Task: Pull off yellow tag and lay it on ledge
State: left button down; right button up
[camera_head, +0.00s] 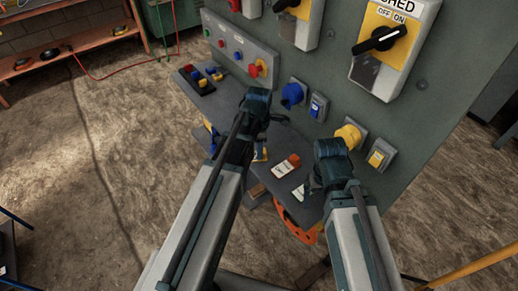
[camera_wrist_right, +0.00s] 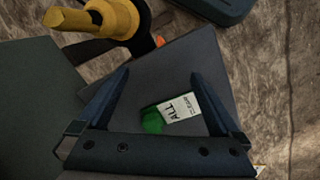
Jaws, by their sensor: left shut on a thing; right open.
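The grey ledge (camera_head: 273,143) runs along the front of the panel. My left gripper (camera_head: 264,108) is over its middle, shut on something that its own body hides. A small yellow and blue piece (camera_head: 260,152) shows just below it; I cannot tell whether this is the yellow tag. My right gripper (camera_head: 325,170) is over the ledge's near right end. In the right wrist view it is open (camera_wrist_right: 160,85), with a green and white tag (camera_wrist_right: 180,108) lying on the ledge below, between its fingers. A red and white tag (camera_head: 286,166) lies on the ledge between the two grippers.
The panel carries a blue plug (camera_head: 292,94), a yellow plug (camera_head: 350,135), which also shows in the right wrist view (camera_wrist_right: 108,18), and large yellow switches (camera_head: 383,38). A tray of padlocks (camera_head: 203,82) stands at the ledge's far left. An orange-red reel (camera_head: 300,232) is below the ledge.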

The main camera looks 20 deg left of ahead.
pick_arm(q)
jog(key=shift+f, duration=0.35)
pick_arm(e)
jog(key=shift+f, duration=0.3)
pick_arm(q)
jog(key=shift+c, duration=2.3)
grip_release()
jog(key=shift+r, duration=0.2)
pick_arm(e)
jog(key=shift+r, duration=0.2)
pick_arm(q)
notch_tip(320, 180, up, 14)
jog(key=p, duration=1.3)
jog(key=shift+f, duration=0.2)
pick_arm(e)
notch_tip(320, 180, up, 14)
jog(key=shift+f, duration=0.25)
pick_arm(q)
jog(key=shift+f, duration=0.15)
pick_arm(e)
jog(key=shift+f, duration=0.1)
pick_arm(q)
notch_tip(320, 180, down, 13)
jog(key=b, duration=1.3)
jog(key=shift+f, duration=0.15)
pick_arm(e)
notch_tip(320, 180, down, 13)
jog(key=shift+f, duration=0.15)
